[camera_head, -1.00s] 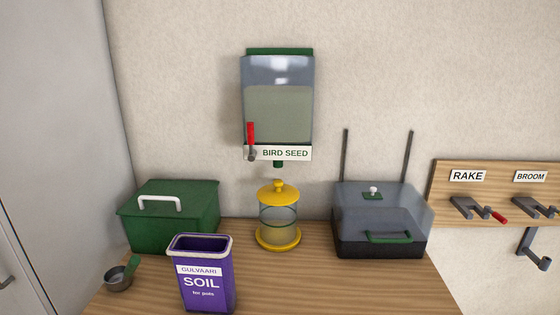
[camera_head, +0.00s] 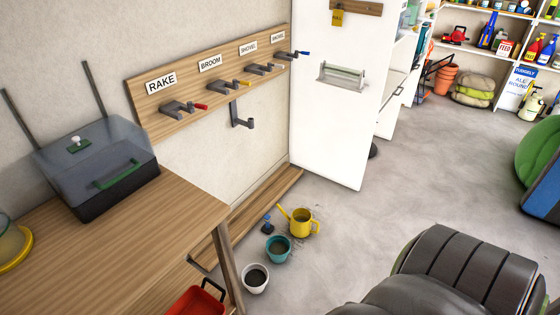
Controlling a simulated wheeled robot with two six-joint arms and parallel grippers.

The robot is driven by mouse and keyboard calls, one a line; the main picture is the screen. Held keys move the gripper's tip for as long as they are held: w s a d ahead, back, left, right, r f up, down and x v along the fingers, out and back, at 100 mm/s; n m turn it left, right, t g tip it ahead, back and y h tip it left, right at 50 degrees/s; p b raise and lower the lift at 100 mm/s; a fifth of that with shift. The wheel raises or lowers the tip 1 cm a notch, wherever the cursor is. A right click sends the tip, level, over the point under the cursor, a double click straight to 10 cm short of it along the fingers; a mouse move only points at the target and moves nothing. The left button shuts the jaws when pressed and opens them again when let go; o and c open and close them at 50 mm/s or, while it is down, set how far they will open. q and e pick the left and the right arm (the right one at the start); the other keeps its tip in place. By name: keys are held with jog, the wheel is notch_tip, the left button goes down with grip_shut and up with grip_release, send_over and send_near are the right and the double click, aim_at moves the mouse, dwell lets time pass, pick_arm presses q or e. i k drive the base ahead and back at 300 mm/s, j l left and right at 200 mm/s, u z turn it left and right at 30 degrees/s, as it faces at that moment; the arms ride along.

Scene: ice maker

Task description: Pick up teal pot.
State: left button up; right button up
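The teal pot (camera_head: 278,249) stands upright on the grey floor, near the wall and just beyond the table's right end. It is round, with dark contents or a dark inside. It stands between a white pot (camera_head: 255,278) in front and a yellow watering can (camera_head: 299,222) behind to the right. Neither of my grippers shows in the head view.
A wooden table (camera_head: 150,222) with a clear-lidded box (camera_head: 98,168) is at left. A red container (camera_head: 195,301) is low at the bottom edge. A small blue item (camera_head: 267,226) is beside the pots. The floor (camera_head: 400,185) between is open.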

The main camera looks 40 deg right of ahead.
aim_at(278, 247)
jog(key=z, duration=1.1)
